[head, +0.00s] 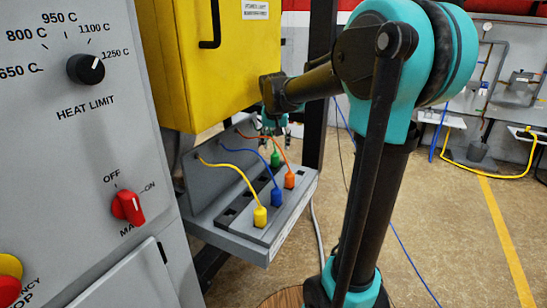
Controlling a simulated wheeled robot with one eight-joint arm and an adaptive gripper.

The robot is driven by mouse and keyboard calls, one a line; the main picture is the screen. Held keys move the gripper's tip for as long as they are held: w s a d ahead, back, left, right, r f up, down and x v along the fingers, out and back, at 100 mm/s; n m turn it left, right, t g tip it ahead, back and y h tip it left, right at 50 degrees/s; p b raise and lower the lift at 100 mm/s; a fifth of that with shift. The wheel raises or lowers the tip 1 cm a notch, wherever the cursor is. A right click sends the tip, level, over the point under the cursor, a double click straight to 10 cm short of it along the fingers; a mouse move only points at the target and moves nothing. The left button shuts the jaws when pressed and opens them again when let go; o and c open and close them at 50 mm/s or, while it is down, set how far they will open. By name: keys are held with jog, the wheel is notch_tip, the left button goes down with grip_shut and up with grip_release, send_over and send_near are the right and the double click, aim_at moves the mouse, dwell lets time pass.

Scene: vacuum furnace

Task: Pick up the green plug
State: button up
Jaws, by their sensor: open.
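The green plug (275,158) stands upright at the back of a grey socket panel (238,233), with a cable rising from its top. A blue plug (277,197) stands in front of it, an orange plug (289,179) to its right and a yellow plug (260,216) nearest the front. My gripper (277,133) points down just above the green plug, open and apparently empty. My wrist and the gripper's small size in view partly hide the fingers. I cannot tell whether a finger touches the plug or its cable.
Blue, yellow and orange cables arch from the panel's upright back to the plugs. A yellow cabinet (208,75) hangs above and left of the panel. A grey control cabinet (90,130) with a red switch (128,207) stands at the left. Open floor (440,230) lies at the right.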

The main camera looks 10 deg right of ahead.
aim_at(275, 153)
jog(key=x, duration=0.7)
jog(key=shift+a, duration=0.25)
jog(key=shift+s, duration=0.1)
jog(key=c, duration=1.2)
jog(key=shift+c, duration=0.2)
